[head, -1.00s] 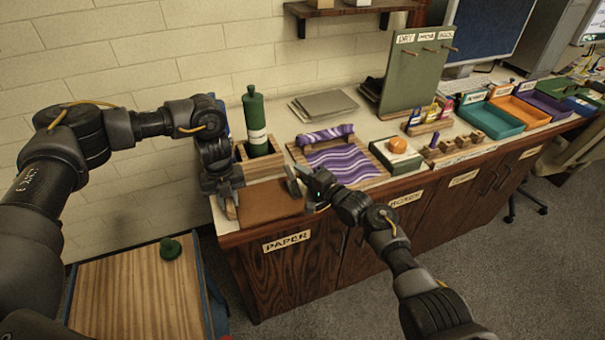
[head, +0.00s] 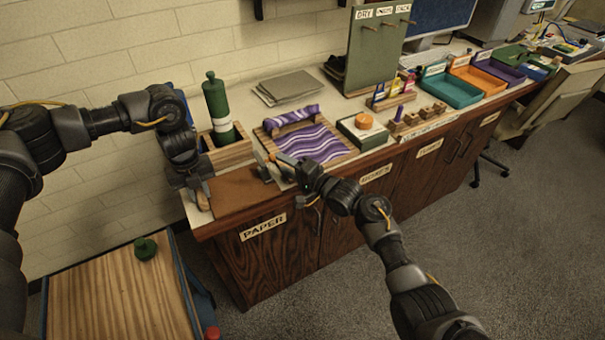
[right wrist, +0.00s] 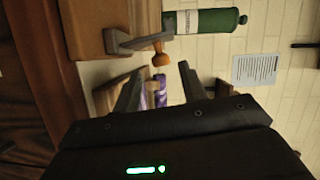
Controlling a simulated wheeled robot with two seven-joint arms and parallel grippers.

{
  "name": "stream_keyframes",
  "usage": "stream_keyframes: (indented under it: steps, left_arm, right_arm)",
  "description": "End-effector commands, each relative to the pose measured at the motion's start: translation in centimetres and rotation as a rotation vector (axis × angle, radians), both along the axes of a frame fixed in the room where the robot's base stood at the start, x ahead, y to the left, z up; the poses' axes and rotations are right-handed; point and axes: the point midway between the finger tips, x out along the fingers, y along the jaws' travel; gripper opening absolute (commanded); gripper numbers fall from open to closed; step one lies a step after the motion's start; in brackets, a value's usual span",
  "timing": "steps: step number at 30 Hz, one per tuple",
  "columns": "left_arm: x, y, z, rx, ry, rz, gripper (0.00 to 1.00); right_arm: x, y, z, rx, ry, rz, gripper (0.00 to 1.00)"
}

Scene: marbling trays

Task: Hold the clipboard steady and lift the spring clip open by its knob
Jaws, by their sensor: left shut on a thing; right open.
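The clipboard (head: 240,192) is a brown board lying flat at the counter's near left end. My left gripper (head: 200,196) is shut on its left edge. The grey spring clip (head: 262,167) is at the board's right end. In the right wrist view the clip (right wrist: 125,42) bears an orange-brown knob (right wrist: 161,56). My right gripper (head: 283,170) is open beside the clip. In the right wrist view its fingers (right wrist: 160,88) point toward the knob, which appears just beyond the tips, with no contact visible. Whether the clip is raised is hard to tell.
Behind the clipboard, a green bottle (head: 217,106) stands in a wooden holder. An orange round thing on a green block (head: 363,122) is further right. A wooden-topped surface (head: 110,295) stands lower left.

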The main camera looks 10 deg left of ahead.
Motion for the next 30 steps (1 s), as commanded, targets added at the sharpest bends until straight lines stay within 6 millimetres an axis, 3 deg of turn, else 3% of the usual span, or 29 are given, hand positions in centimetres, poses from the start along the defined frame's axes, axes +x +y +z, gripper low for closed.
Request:
stream_keyframes:
  steps: [3,10,25,26,30]
  left_arm:
    - [0.0,0.0,0.0,0.0,0.0,0.0,0.0]
    - [0.0,0.0,0.0,0.0,0.0,-0.001,0.0]
    - [0.0,0.0,0.0,-0.001,-0.001,-0.001,0.0]
    - [0.0,0.0,0.0,-0.001,-0.001,-0.001,0.25]
    - [0.0,0.0,0.0,-0.001,-0.001,0.0,0.43]
  right_arm:
    - [-1.3,-2.2,0.0,-0.002,0.0,-0.003,0.42]
    - [-3.0,-4.8,0.3,-0.001,0.0,-0.001,0.42]
    - [-3.4,-5.5,0.4,-0.001,0.001,0.0,0.42]
    - [-3.4,-5.5,0.4,-0.001,0.001,0.0,0.42]
    - [-3.4,-5.5,0.4,-0.001,0.001,0.0,0.42]
